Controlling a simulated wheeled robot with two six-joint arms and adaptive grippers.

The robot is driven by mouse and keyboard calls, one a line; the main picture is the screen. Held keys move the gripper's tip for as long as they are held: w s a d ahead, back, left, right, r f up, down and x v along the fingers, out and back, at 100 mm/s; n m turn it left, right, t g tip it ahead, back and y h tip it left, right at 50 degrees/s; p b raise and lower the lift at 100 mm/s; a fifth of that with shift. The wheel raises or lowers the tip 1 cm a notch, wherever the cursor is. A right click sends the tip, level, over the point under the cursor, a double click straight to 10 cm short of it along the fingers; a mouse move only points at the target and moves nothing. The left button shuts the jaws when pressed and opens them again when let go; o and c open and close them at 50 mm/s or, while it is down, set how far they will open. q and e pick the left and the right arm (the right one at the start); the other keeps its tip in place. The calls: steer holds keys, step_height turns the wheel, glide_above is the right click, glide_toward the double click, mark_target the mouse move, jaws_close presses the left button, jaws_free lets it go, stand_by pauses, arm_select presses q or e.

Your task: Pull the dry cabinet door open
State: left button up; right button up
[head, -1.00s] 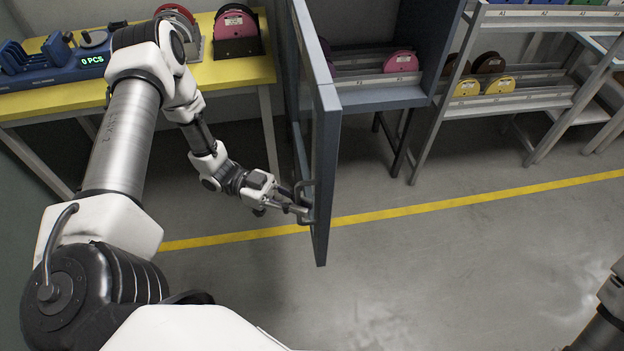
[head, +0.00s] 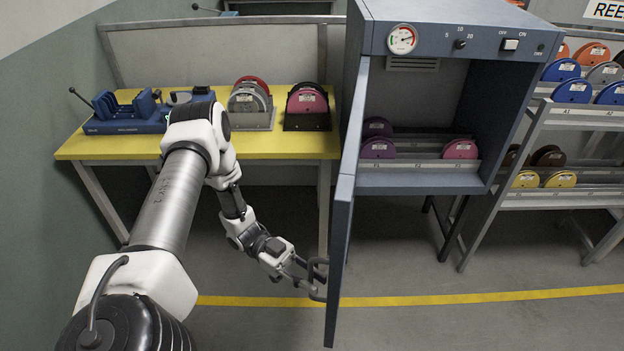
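The dry cabinet (head: 420,182) is a blue-grey box on legs, right of centre, with its inside in plain view. Its door (head: 342,235) stands wide open on the left side, seen nearly edge-on and pointing toward me. A dark bar handle (head: 324,262) sticks out from the door's left face. My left gripper (head: 308,281) is at this handle, with its fingers closed around the bar; the fingertips are small and partly hidden by it. My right gripper is out of view.
Spools, including a pink spool (head: 460,149), sit on the cabinet shelf. A yellow-topped table (head: 262,146) stands left of the door, with a blue device (head: 125,113) and spool holders. A spool rack (head: 560,199) stands right. The floor before the cabinet is clear.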

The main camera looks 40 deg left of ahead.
arm_select(q)
steer(key=shift+a, duration=0.1)
steer(key=a, duration=1.1)
steer(key=shift+s+a, duration=0.4)
steer(key=shift+s, duration=0.05)
